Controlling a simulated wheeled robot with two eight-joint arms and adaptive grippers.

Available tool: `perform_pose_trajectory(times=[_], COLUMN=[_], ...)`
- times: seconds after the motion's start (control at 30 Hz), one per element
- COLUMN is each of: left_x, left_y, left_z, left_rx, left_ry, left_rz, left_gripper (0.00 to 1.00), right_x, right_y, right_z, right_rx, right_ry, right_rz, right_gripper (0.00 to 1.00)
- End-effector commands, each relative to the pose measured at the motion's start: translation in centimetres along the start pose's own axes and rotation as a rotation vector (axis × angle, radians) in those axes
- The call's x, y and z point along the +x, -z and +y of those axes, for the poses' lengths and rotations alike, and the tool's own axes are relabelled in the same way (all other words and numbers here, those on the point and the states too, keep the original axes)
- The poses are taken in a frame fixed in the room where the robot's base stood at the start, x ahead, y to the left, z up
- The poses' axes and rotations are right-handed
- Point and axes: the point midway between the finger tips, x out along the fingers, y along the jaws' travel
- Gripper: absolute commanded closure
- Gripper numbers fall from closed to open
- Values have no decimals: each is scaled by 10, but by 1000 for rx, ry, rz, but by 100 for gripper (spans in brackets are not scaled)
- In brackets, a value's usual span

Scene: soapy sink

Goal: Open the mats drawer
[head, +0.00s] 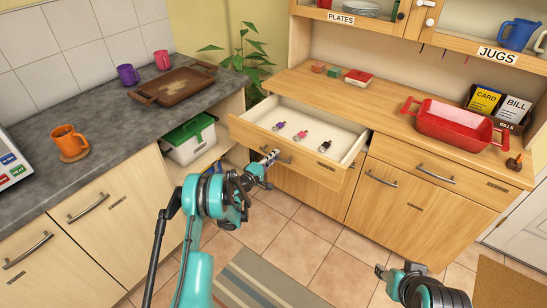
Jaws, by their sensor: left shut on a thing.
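A wooden drawer (320,173) in the right-hand dresser stands pulled out, its white inside showing. The label on its front is too small to read. Several small items lie in it, among them a purple one (279,126), a pink one (302,135) and a black one (325,146). My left gripper (268,158) is at the left part of the drawer front, shut on the drawer handle (283,157), which it partly hides. My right gripper (380,271) is low over the floor at the bottom right, away from the drawer; its jaw opening is unclear.
A closed drawer (428,174) sits to the right. A red tray (455,124) stands on the dresser top. On the left grey counter are a brown tray (173,85) and an orange mug (68,140). A green-lidded box (190,138) sits on a shelf below. The tiled floor ahead is mostly clear.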

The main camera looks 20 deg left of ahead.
Motion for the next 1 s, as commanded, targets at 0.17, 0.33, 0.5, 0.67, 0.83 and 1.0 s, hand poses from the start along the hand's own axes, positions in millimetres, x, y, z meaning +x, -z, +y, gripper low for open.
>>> perform_pose_trajectory(times=[0.17, 0.33, 0.5, 0.67, 0.83, 1.0], left_x=[0, 0, 0, -10, -40, -65], left_y=[0, 0, 0, 1, 1, 1], left_z=[0, 0, 0, 0, 0, 0], left_rx=[0, 0, 0, 0, 0, 0], left_ry=[0, 0, 0, 0, 0, 0], left_rz=[0, 0, 0, 2, 3, 2], left_gripper=[100, 66, 66, 66, 66, 66], right_x=[0, 0, 0, 0, 0, 0], right_y=[0, 0, 0, 0, 0, 0], right_z=[0, 0, 0, 0, 0, 0], right_rx=[0, 0, 0, 0, 0, 0], right_ry=[0, 0, 0, 0, 0, 0], right_rz=[0, 0, 0, 0, 0, 0], right_gripper=[60, 60, 60, 60, 60, 60])
